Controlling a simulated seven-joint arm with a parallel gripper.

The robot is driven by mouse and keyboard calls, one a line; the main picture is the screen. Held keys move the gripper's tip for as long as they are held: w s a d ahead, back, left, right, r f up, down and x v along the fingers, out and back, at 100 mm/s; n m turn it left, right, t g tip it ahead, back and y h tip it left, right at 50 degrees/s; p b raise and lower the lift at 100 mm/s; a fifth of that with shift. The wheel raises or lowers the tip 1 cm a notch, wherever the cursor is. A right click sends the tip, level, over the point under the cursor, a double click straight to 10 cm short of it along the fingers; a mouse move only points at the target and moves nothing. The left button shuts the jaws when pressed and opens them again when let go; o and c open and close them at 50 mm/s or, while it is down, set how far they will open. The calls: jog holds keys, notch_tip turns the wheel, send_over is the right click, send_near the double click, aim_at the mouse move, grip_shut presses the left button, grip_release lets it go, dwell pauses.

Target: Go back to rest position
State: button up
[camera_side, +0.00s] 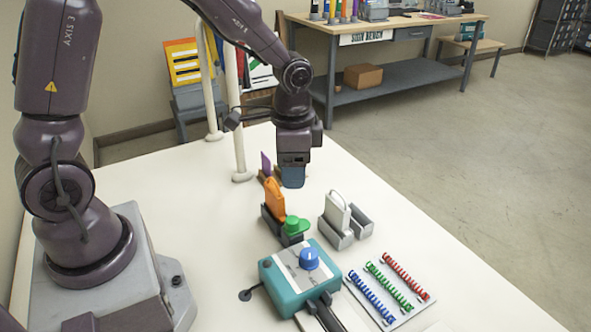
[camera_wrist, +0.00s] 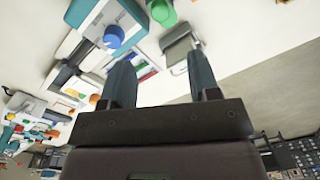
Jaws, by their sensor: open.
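My gripper (camera_side: 291,180) hangs over the white table, behind the holders with the tags, with its fingers pointing down. In the wrist view my gripper (camera_wrist: 160,72) shows two blue-grey fingers spread apart with nothing between them.
A teal machine (camera_side: 286,285) with a blue knob (camera_side: 309,258) stands in front. A green knob (camera_side: 292,225) is behind it. A sheet with blue, green and red coils (camera_side: 390,285) lies at right. White posts (camera_side: 239,130) rise at the back left. The right table edge is clear.

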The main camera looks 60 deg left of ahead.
jog(key=s+r+n+t, duration=0.5)
jog(key=s+r, duration=0.9)
jog(key=r, duration=0.2)
jog(key=shift+s+d+n+t, duration=0.15)
jog(key=shift+s+n+t, duration=0.05)
jog(key=shift+n+t, duration=0.1)
